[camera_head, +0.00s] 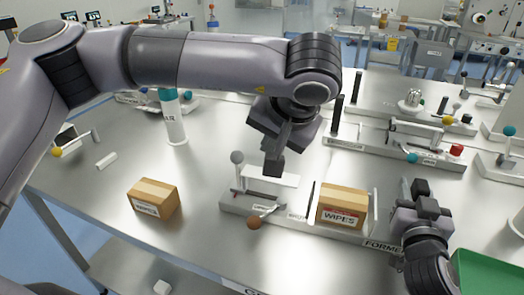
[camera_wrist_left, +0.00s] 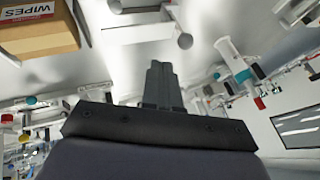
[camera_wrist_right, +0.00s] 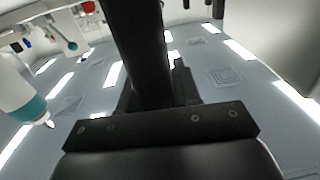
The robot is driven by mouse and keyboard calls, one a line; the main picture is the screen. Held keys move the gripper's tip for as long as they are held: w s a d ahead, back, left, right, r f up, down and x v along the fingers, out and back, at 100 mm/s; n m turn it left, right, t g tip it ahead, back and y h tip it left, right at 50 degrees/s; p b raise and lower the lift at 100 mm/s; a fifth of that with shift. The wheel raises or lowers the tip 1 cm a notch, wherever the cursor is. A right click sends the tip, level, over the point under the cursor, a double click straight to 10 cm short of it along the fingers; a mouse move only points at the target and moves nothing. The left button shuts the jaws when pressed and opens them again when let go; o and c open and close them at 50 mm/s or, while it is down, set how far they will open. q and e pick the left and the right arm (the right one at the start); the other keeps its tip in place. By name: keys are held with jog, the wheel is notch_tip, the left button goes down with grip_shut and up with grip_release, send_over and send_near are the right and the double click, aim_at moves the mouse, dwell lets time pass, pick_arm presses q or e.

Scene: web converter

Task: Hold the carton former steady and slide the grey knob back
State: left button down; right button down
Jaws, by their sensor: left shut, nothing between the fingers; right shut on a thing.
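The carton former (camera_head: 383,243), labelled FORMER, lies at the front right with a WIPES carton (camera_head: 342,208) between its upright plates. The grey knob (camera_head: 237,157) tops a short post on the low fixture left of the carton. My left gripper (camera_head: 272,168) is shut and empty, right of the grey knob and apart from it in the picture, over a white block. Its closed fingers show in the left wrist view (camera_wrist_left: 161,85). My right gripper (camera_head: 415,190) is shut on a dark upright post (camera_wrist_right: 137,50) at the former's right end. Its fingertips are partly hidden behind the post.
An orange-brown knob (camera_head: 254,222) sticks out in front of the low fixture. Another carton (camera_head: 153,197) stands on bare table to the left, and a white bottle with a teal cap (camera_head: 173,120) behind it. A green tray (camera_head: 488,272) is at bottom right. More levered fixtures fill the back right.

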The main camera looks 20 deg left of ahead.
pick_arm(q)
jog(key=shift+v, duration=1.55)
pick_arm(e)
jog(key=shift+f, duration=0.65)
pick_arm(q)
jog(key=shift+r, duration=0.15)
pick_arm(e)
jog(key=shift+r, duration=0.3)
jog(key=c, duration=0.7)
grip_release()
jog(key=shift+r, duration=0.2)
jog(key=shift+s+d, duration=0.15)
jog(key=shift+s, duration=1.75)
jog(key=shift+s+d, duration=0.1)
jog(key=shift+s, duration=1.75)
pick_arm(q)
jog(key=shift+w, duration=0.1)
